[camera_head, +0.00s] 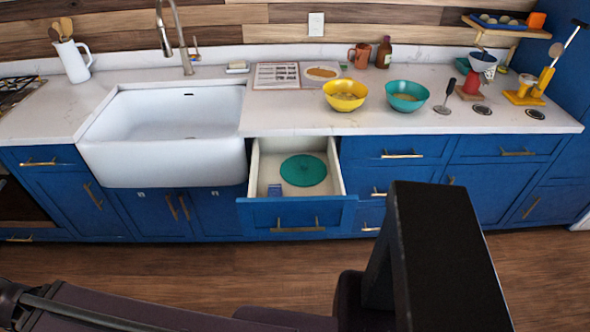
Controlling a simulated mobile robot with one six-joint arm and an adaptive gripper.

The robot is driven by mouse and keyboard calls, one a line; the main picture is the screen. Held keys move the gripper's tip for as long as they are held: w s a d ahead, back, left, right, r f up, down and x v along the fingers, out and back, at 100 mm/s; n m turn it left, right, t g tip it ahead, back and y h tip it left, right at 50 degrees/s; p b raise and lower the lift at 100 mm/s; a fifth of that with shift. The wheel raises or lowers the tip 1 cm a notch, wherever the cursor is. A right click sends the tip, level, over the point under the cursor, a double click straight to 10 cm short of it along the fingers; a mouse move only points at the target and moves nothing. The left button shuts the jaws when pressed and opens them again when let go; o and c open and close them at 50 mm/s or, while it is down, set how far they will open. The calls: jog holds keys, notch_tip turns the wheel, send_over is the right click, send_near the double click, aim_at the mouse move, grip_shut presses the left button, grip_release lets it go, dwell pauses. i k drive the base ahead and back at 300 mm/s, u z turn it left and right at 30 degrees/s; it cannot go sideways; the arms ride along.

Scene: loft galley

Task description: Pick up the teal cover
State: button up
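The teal cover (303,171) is a flat, round, dark-teal disc. It lies inside the open drawer (254,180) below the counter, to the right of the sink. A small blue-purple box (275,190) lies in the same drawer, at the cover's lower left. Nothing lies on the cover. Dark links of my own arm and body cross the bottom of the view. My gripper's fingertips do not show, so its state cannot be seen.
The drawer front sticks out from the blue cabinets. On the counter above stand a yellow bowl (345,98) and a teal bowl (405,99). The white sink (165,165) is at the left. Wooden floor (150,262) lies clear before the cabinets.

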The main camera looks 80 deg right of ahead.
aim_at(300, 171)
jog(key=z, duration=0.1)
jog(key=i, duration=0.55)
jog(key=z, duration=1.45)
jog(key=k, duration=0.15)
jog(key=z, duration=2.8)
